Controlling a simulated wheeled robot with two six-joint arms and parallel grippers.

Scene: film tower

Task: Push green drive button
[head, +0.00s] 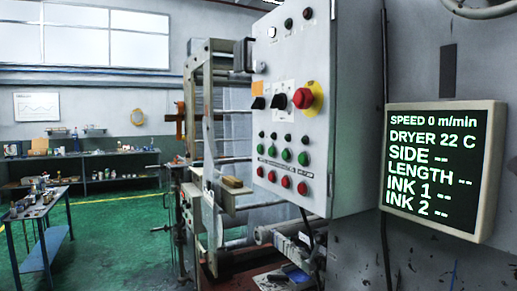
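A grey control panel (308,105) hangs at the middle right, seen at an angle. A row of several green buttons (287,155) sits on its lower half, above a label strip (287,168) too small to read. I cannot tell which green button is the drive one. A row of red buttons (285,182) lies below. Higher up are black rotary knobs (279,101) and a red emergency knob (302,98) on a yellow plate. Neither gripper is in view.
A display (441,167) right of the panel reads speed 0 m/min, dryer 22 C. A machine frame (208,130) with rollers stands left of the panel. A workbench (38,215) stands at the left. Green floor (110,240) is open between them.

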